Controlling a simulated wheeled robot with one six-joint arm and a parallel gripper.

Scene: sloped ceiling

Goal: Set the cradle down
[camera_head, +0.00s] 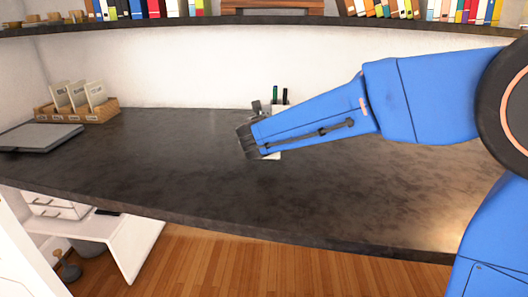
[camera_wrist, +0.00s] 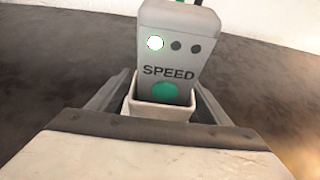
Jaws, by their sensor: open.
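The cradle is a small white open-topped holder (camera_wrist: 160,107) with a grey device (camera_wrist: 172,50) standing in it, marked SPEED, with a green button and a row of small round dots. In the wrist view the two fingers of my gripper (camera_wrist: 160,88) are apart, one on each side of the cradle; I cannot tell whether they touch it. In the head view my gripper (camera_head: 246,140) is over the dark countertop (camera_head: 170,165) and hides most of the cradle (camera_head: 273,156). Its base is hidden, so contact with the countertop cannot be told.
Two dark upright items with green (camera_head: 285,94) show behind my arm. A wooden box with cards (camera_head: 80,107) and a grey flat tablet-like object (camera_head: 40,137) lie at the left. The countertop between them and my gripper is clear. A bookshelf (camera_head: 230,18) runs above.

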